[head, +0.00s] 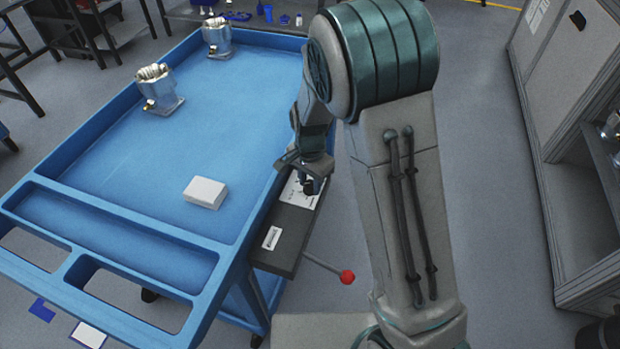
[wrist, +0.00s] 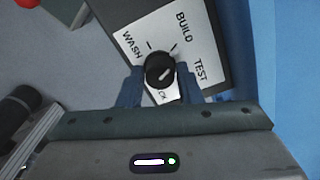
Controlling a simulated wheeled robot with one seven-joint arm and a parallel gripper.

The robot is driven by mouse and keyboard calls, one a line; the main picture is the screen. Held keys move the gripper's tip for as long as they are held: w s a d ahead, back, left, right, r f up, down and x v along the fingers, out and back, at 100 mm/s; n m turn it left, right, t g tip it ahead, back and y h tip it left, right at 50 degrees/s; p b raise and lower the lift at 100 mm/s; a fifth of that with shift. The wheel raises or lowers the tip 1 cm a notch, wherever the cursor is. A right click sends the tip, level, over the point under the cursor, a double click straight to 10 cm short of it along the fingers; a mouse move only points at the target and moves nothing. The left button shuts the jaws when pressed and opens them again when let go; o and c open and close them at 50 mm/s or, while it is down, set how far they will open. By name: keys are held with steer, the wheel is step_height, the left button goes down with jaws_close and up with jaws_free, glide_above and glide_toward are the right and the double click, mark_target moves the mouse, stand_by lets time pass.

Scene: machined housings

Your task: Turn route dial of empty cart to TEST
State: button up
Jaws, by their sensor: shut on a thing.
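The route dial is a round black knob (wrist: 159,70) on a white label plate (wrist: 189,33) reading WASH, BUILD and TEST, with a lower word partly hidden. My gripper (wrist: 159,84) is shut on the knob, one finger on each side. The knob's short white mark slants toward the right, but I cannot tell exactly which word it points at. In the head view my gripper (head: 308,186) is at the dark control box (head: 287,233) on the right side of the blue cart (head: 120,238). This cart carries two metal housings, near (head: 158,90) and far (head: 216,38), and a white block (head: 205,192).
A dark table with small blue items (head: 238,15) is at the back.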

mark_target(310, 183)
steer(key=m+p, duration=0.1)
steer(key=m, duration=0.1)
steer(key=m+p, duration=0.1)
steer(key=m, duration=0.2)
steer(key=shift+r+m+p, duration=0.2)
steer(key=shift+m+p, duration=0.1)
steer(key=shift+p, duration=0.05)
steer(key=m+p, duration=0.3)
steer(key=m, duration=0.1)
steer(key=shift+f+m, duration=0.1)
steer(key=shift+m, duration=0.3)
steer(key=o, duration=1)
steer(key=shift+c, duration=0.2)
step_height(310, 183, up, 14)
steer(key=shift+p, duration=0.45)
steer(key=shift+f, duration=0.1)
